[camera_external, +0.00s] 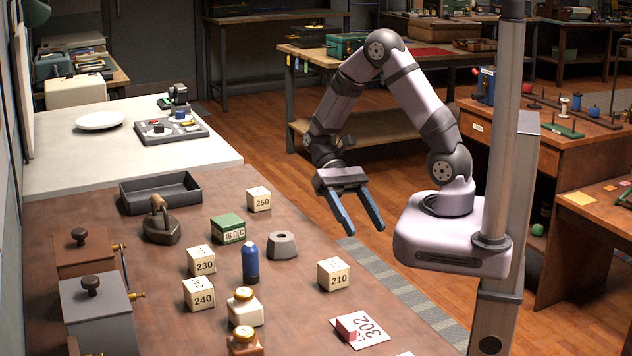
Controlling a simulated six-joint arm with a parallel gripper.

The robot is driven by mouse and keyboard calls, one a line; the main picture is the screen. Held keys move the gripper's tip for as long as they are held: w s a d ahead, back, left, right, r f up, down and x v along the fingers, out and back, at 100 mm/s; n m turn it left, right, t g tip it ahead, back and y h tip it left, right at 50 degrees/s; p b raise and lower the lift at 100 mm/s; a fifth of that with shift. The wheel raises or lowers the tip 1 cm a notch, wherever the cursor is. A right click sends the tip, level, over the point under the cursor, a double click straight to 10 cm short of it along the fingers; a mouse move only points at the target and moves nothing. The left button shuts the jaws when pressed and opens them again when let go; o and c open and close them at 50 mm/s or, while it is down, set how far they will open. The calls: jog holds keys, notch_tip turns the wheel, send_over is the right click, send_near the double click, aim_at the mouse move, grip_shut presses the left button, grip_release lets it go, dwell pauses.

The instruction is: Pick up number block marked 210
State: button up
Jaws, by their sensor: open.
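The number block marked 210 (334,275) is a cream cube standing on the brown table, near its right edge. Its number faces the camera. Similar cream blocks marked 250 (259,199), 230 (201,262) and 240 (199,294) stand farther left. My gripper (363,229) is open and empty, its two blue fingers pointing down. In the picture it appears above and slightly right of the 210 block, apart from it and over the table's right edge or beyond.
A grey block with a hole (283,246) and a blue bottle (250,262) stand left of block 210. A card marked 302 (372,331) with a red piece lies nearer the camera. A green date block (228,229), an iron (161,224) and a dark tray (126,198) are farther back.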

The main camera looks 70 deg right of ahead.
jog(key=shift+m+g+y, duration=0.3)
jog(key=shift+m, duration=0.2)
jog(key=w+a, duration=0.1)
jog(key=a, duration=0.2)
jog(key=w+a+r, duration=0.1)
jog(key=a, duration=0.3)
jog(key=w+a+r, duration=0.1)
jog(key=w+a, duration=0.1)
jog(key=a, duration=0.1)
jog(key=shift+a+r+b, duration=0.15)
jog(key=shift+a+b, duration=0.1)
jog(key=shift+b, duration=0.15)
send_near(333, 264)
jog(key=f, duration=0.1)
jog(key=s+a+f+b, duration=0.1)
jog(key=shift+s+f+m+g, duration=0.3)
jog(key=shift+f+g, duration=0.05)
jog(key=shift+g, duration=0.05)
jog(key=shift+a+r+y, duration=0.15)
jog(key=shift+a+y, duration=0.15)
jog(key=shift+a, duration=0.05)
jog(key=shift+f+p+x, duration=0.15)
jog(key=shift+p+x, duration=0.25)
jog(key=shift+x, duration=1.4)
jog(key=shift+f+p+x, duration=0.15)
jog(key=shift+p+x, duration=0.25)
jog(key=shift+x, duration=1.45)
jog(key=shift+d, duration=0.15)
jog(key=c, duration=1.2)
jog(key=shift+o, duration=0.2)
